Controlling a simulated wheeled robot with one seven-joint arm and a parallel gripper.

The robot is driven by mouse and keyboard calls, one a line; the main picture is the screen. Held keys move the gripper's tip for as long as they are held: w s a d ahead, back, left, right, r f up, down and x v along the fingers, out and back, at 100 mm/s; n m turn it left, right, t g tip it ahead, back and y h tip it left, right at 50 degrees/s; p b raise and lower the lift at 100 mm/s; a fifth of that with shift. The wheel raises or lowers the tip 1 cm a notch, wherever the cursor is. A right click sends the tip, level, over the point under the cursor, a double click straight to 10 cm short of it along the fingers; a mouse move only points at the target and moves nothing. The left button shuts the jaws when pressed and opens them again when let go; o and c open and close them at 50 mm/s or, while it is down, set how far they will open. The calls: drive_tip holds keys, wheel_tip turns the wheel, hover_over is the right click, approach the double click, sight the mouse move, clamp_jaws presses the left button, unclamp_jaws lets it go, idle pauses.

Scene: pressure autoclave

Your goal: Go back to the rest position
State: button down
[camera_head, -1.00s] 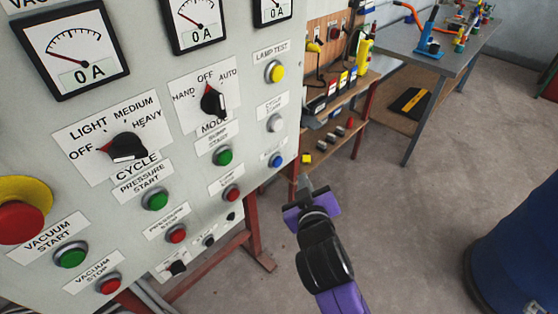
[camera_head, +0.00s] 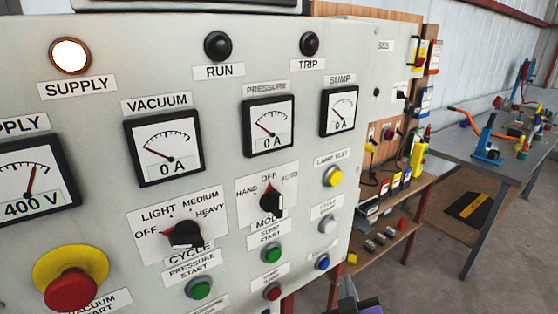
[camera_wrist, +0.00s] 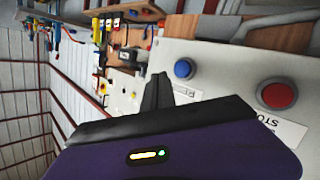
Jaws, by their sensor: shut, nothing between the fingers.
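My gripper (camera_head: 347,288) shows only in part at the bottom edge of the head view, just right of the panel's lower right corner. In the wrist view my gripper (camera_wrist: 158,90) has its dark fingers together, with nothing between them. The grey control panel (camera_head: 225,100) fills the left and middle of the head view. In the wrist view the gripper is close to the panel face (camera_wrist: 225,70), near a blue button (camera_wrist: 184,68) and a red button (camera_wrist: 277,94). I cannot tell whether it touches the panel.
The cycle knob (camera_head: 186,235) and mode knob (camera_head: 271,202) stand on the panel. The supply lamp (camera_head: 70,56) glows white. A red emergency button (camera_head: 70,290) sticks out at lower left. A metal workbench (camera_head: 470,155) with tools stands at right.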

drive_tip(key=s+d+m+y, duration=0.1)
drive_tip(key=s, duration=1.9)
drive_tip(key=s+d+f+m+y+b, duration=0.1)
drive_tip(key=s+d+m, duration=0.1)
drive_tip(key=s, duration=1.9)
drive_tip(key=shift+f, duration=0.3)
